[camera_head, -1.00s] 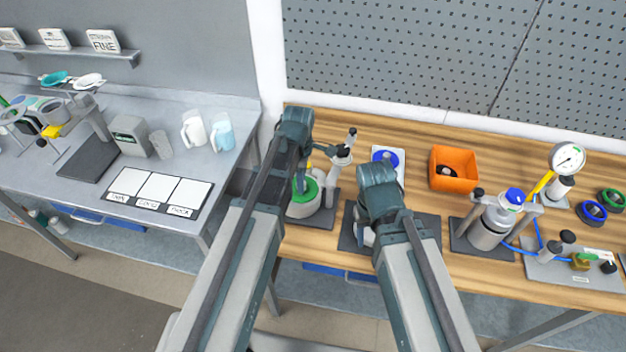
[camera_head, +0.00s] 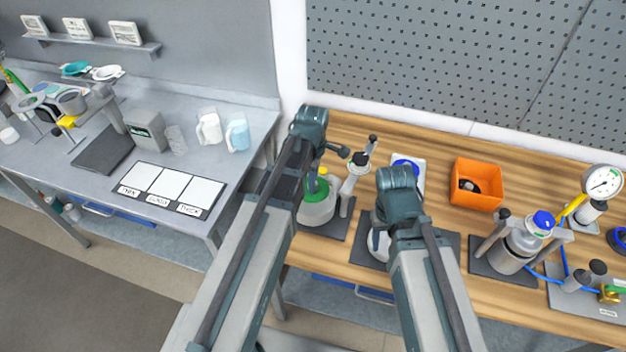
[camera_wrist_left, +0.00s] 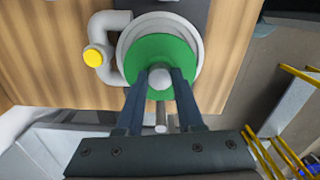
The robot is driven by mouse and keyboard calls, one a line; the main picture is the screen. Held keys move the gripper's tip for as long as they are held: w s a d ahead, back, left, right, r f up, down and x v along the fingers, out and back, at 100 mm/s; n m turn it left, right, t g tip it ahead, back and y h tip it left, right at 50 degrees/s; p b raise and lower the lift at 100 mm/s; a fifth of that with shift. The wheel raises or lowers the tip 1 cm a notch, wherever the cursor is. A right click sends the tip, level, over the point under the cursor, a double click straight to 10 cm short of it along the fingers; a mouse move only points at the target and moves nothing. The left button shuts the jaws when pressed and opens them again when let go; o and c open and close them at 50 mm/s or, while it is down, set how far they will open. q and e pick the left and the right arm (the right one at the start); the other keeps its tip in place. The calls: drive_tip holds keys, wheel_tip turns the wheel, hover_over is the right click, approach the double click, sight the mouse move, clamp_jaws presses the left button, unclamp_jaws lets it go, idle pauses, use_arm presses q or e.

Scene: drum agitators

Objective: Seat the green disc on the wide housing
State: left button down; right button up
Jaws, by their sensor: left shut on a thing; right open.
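The green disc (camera_wrist_left: 168,46) lies over the round grey-white housing (camera_wrist_left: 128,40) in the left wrist view, with the pale rim showing around its far side. My left gripper (camera_wrist_left: 160,80) is shut on the disc's central grey knob. In the head view the green disc (camera_head: 313,192) shows at the top of the pale housing (camera_head: 318,213), partly behind my left gripper (camera_head: 316,172). Whether the disc lies fully flat cannot be told. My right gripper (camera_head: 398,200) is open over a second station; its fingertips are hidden.
A side pipe with a yellow cap (camera_wrist_left: 97,58) stands beside the housing. A clamp stand (camera_head: 355,175) is just right of it. An orange bin (camera_head: 477,184), a blue-ringed part (camera_head: 406,166) and a blue-capped vessel (camera_head: 525,245) stand further right. The left bench (camera_head: 60,150) is separate.

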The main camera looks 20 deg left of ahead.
use_arm(q)
drive_tip(key=shift+f+b, duration=2.05)
drive_tip(key=shift+f, duration=0.4)
use_arm(e)
drive_tip(key=shift+f, duration=2.45)
use_arm(q)
drive_tip(key=shift+f, duration=0.25)
use_arm(e)
drive_tip(key=shift+f, duration=0.2)
use_arm(q)
drive_tip(key=shift+f+b, duration=0.35)
drive_tip(key=shift+b, duration=0.2)
use_arm(e)
drive_tip(key=shift+f, duration=0.35)
use_arm(q)
drive_tip(key=shift+f, duration=0.15)
use_arm(e)
drive_tip(key=shift+f, duration=0.2)
use_arm(q)
drive_tip(key=shift+c, duration=2.3)
unclamp_jaws()
use_arm(e)
drive_tip(key=shift+r, duration=0.1)
use_arm(q)
wheel_tip(320, 180, up, 14)
drive_tip(key=p, duration=1.3)
use_arm(e)
wheel_tip(320, 180, up, 14)
